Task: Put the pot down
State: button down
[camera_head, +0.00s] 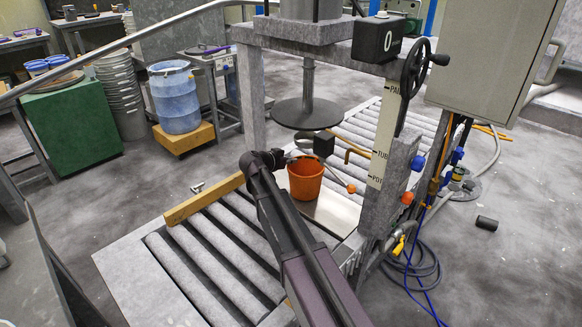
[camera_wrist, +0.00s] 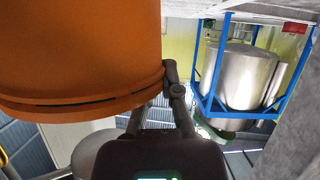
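The pot (camera_head: 306,180) is an orange pail, upright, in the head view between the press posts, below and in front of the round press plate (camera_head: 306,113). It is over or on a pale flat plate (camera_head: 331,212); I cannot tell whether its base touches. My gripper (camera_head: 285,159) is at the pot's left rim, partly hidden behind my arm. In the wrist view the pot (camera_wrist: 85,50) fills the upper left, and my gripper (camera_wrist: 164,92) has its fingers closed at its rim, one partly hidden by it.
A roller conveyor (camera_head: 215,262) with a wooden stop bar (camera_head: 203,199) lies at front left. A lever with an orange ball (camera_head: 351,188) is close right of the pot. The press post (camera_head: 386,150) stands further right, with hoses (camera_head: 415,262) below. A blue drum (camera_head: 175,98) stands back left.

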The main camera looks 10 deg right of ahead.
jog(key=shift+f, duration=0.45)
jog(key=c, duration=0.8)
grip_release()
jog(key=shift+r, duration=0.25)
jog(key=shift+s+a+r+p, duration=0.3)
jog(key=shift+s+a, duration=0.05)
jog(key=shift+a, duration=0.1)
jog(key=p+v, duration=0.4)
jog(key=v, duration=0.6)
jog(key=shift+s+a, duration=0.2)
jog(key=shift+a, duration=0.05)
